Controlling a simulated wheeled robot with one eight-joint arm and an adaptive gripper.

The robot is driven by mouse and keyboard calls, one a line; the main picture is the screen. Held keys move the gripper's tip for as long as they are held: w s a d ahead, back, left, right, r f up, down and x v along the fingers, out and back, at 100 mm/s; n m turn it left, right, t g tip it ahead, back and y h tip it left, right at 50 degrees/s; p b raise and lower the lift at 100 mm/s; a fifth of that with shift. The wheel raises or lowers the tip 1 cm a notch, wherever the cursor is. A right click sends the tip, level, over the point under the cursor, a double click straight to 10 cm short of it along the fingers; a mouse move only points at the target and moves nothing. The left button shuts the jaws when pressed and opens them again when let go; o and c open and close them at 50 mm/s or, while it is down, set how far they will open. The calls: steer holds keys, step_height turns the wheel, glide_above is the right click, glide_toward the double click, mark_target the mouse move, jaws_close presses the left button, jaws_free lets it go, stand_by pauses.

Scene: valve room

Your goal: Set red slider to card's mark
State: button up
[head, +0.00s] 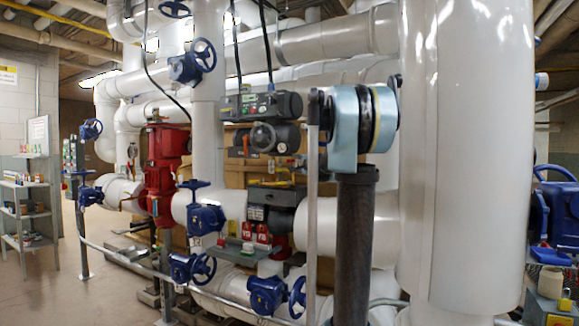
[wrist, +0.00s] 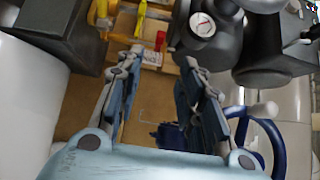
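I cannot make out the red slider or the card for certain. In the wrist view a small red piece (wrist: 160,40) stands beside a yellow strip (wrist: 141,18), beyond my fingertips. My gripper (wrist: 163,60) is open, its two blue-grey fingers apart with nothing between them. In the head view my arm stands in front of the pipes at right of centre, and my gripper's fingers are hidden. Small red blocks (head: 248,231) show on a grey shelf (head: 240,252) below a dark valve box (head: 275,196). No readable mark shows.
A round gauge (wrist: 202,25) on dark pipework is close to my right finger. A blue handwheel (wrist: 266,148) is at lower right. Large white pipes (head: 467,140), a red pump (head: 165,175) and a grey rail (head: 150,270) crowd the area. Open floor lies at left.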

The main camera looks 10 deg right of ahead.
mark_target(290, 161)
steer(key=w+a, duration=0.1)
steer(key=w, duration=1)
steer(key=w+a, duration=0.1)
steer(key=w, duration=0.4)
steer(key=shift+w+a, duration=0.25)
steer(key=shift+a, duration=0.1)
